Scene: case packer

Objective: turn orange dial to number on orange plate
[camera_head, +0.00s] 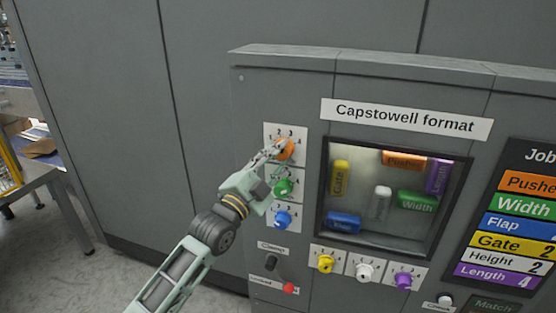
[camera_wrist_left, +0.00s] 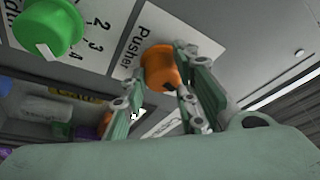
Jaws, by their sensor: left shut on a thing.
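The orange dial (camera_head: 286,149) is at the top of a column of dials on the grey cabinet, on a white plate numbered 1 to 4. My left gripper (camera_head: 276,151) is shut on it. In the left wrist view the fingers (camera_wrist_left: 162,72) lie on either side of the orange dial (camera_wrist_left: 161,62), beside the word Pusher. I cannot make out where its pointer is. The orange plate (camera_head: 530,184) on the job board at the right reads "Pushe" and is cut off by the picture edge, so its number is out of view. My right gripper is not in view.
A green dial (camera_head: 284,187) and a blue dial (camera_head: 283,219) sit close below. Yellow (camera_head: 326,263), white (camera_head: 364,271) and purple (camera_head: 403,280) dials line up under a window with coloured blocks.

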